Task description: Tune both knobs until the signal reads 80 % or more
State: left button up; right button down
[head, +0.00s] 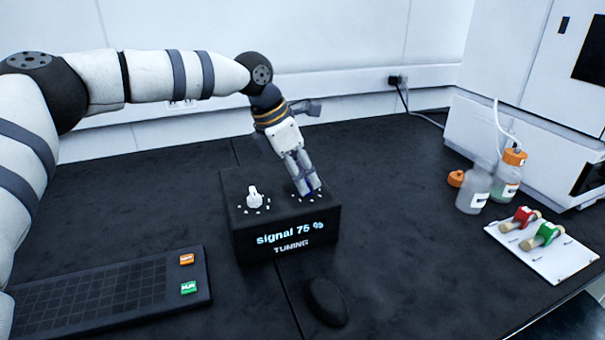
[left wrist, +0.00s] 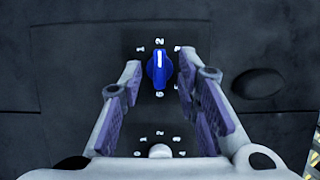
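A black tuning box (head: 285,240) stands on the bench in the head view, and its front display reads "signal 75 %". A white knob (head: 254,197) sits on the left of its top, with marks around it. My left gripper (head: 306,186) is over the right of the top and mostly hides the blue knob there. In the left wrist view the blue knob (left wrist: 159,69) lies between my spread fingers, with a gap on each side, and its white line points toward the "2". The white knob (left wrist: 160,150) shows partly at the bottom. My right gripper is in no view.
A black keypad (head: 110,290) with orange and green buttons lies at the front left. A dark mouse (head: 327,301) lies in front of the box. Bottles (head: 473,192) and a white plate (head: 545,252) with red and green valves stand at the right.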

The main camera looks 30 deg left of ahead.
pick_arm(q)
grip_shut()
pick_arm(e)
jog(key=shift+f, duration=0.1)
pick_arm(q)
jog(key=shift+w+f+m+b, duration=0.1)
jog(key=shift+f+m+b, duration=0.1)
jog(key=shift+m+b, duration=0.25)
jog(key=shift+w+a+f+m+g+h+b, duration=0.1)
jog(key=shift+m+g+h+b, duration=0.4)
jog(key=shift+m, duration=0.65)
jog(key=m+g+b, duration=0.1)
jog(key=m, duration=0.2)
jog(key=shift+b, duration=0.3)
jog(key=shift+w+a+r+m+g+b, duration=0.15)
jog(key=shift+m+g+b, duration=0.1)
jog(key=shift+m, duration=0.35)
jog(key=shift+d+r+m+g+b, duration=0.1)
jog(key=shift+m+g+b, duration=0.15)
jog(key=shift+m, duration=0.35)
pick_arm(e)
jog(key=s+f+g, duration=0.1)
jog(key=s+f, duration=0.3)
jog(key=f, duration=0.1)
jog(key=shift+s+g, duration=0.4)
pick_arm(q)
jog(key=shift+h, duration=0.3)
